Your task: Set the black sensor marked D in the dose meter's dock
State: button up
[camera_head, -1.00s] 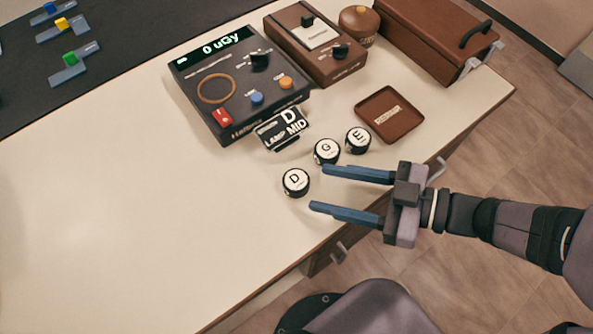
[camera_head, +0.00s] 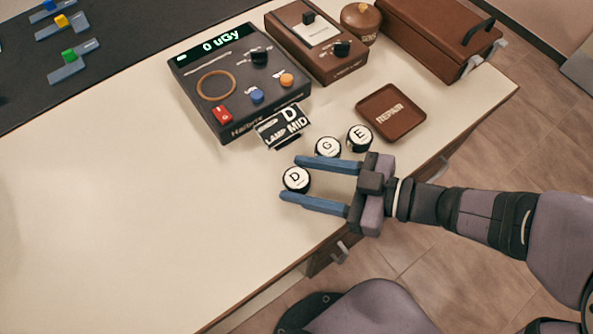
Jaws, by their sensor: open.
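The black sensor marked D (camera_head: 296,179) stands on the table with its white lettered top facing up. My gripper (camera_head: 288,178) is open, and its two blue fingers lie on either side of the D sensor; I cannot tell whether they touch it. The dose meter (camera_head: 240,85) is a dark box reading "0 uGy", with a tan ring (camera_head: 216,86) on its top that looks like the dock and appears empty. A small sign (camera_head: 284,126) reading "D", "LAMP" and "MID" stands at its front.
Sensors G (camera_head: 327,148) and E (camera_head: 359,138) stand close beside the upper finger. A brown "REPAIR" tray (camera_head: 408,128), a brown device (camera_head: 318,62), a round pot (camera_head: 360,24) and a brown case (camera_head: 425,30) lie farther right. The table's left part (camera_head: 130,200) is clear.

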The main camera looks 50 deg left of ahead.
aim_at(296, 178)
jog(key=shift+x, duration=0.85)
jog(key=c, duration=1)
jog(key=shift+o, duration=0.2)
jog(key=shift+r, duration=0.1)
notch_tip(296, 178, up, 10)
jog(key=p, duration=0.3)
